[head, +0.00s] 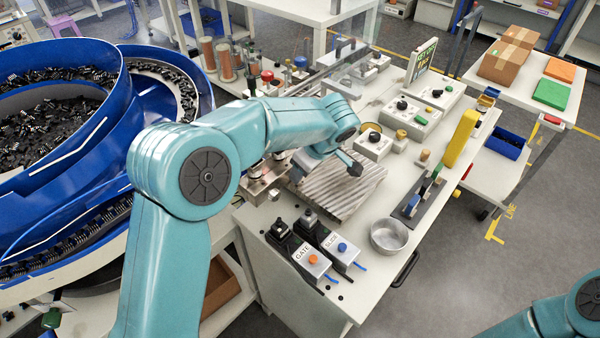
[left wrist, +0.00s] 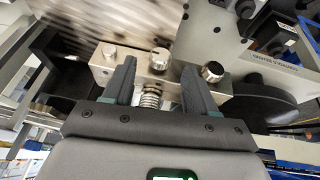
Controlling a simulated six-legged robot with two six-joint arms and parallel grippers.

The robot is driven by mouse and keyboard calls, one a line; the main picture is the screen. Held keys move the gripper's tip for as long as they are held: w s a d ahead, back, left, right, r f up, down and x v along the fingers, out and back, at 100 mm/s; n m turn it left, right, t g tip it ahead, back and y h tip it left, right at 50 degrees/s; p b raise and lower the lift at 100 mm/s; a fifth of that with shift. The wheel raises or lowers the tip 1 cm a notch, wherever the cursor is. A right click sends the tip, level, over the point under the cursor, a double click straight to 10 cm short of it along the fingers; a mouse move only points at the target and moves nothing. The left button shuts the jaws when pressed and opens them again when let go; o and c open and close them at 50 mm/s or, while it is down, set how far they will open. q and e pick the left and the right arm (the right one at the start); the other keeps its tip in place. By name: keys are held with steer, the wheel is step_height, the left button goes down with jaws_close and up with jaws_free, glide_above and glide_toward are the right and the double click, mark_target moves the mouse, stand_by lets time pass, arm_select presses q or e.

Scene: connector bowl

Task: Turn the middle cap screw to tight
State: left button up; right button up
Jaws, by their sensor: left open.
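A metal block (left wrist: 132,68) carries three silver cap screws in a row in the left wrist view. The middle cap screw (left wrist: 159,58) has a dark mark on its head. The left one (left wrist: 110,51) and the right one (left wrist: 212,71) stand on either side. My left gripper (left wrist: 158,76) is open, with its dark fingers spread apart around the middle position. A coiled spring (left wrist: 151,96) shows between the fingers. Whether a finger touches the block I cannot tell.
A ribbed metal plate (head: 345,190) lies beside the block. Two switch boxes (head: 312,262) and a metal bowl (head: 389,235) stand near the front edge. A blue bowl feeder (head: 100,60) fills the left. A yellow upright piece (head: 461,138) stands at the right.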

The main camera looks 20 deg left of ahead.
arm_select(q)
steer(key=shift+x, duration=2.2)
steer(key=c, duration=1.1)
steer(key=shift+o, duration=0.2)
steer(key=g+p, duration=0.1)
steer(key=p, duration=0.1)
steer(key=g+y+p, duration=0.1)
steer(key=p, duration=0.1)
steer(key=shift+w+d+r+m+g, duration=0.1)
steer(key=shift+w+r+m+g, duration=0.15)
steer(key=shift+r+m+g, duration=0.05)
steer(key=shift+f+g+p, duration=0.25)
steer(key=shift+g+p, duration=0.35)
steer(key=shift+p, duration=0.05)
steer(key=o, duration=1.1)
steer(key=shift+c, duration=0.2)
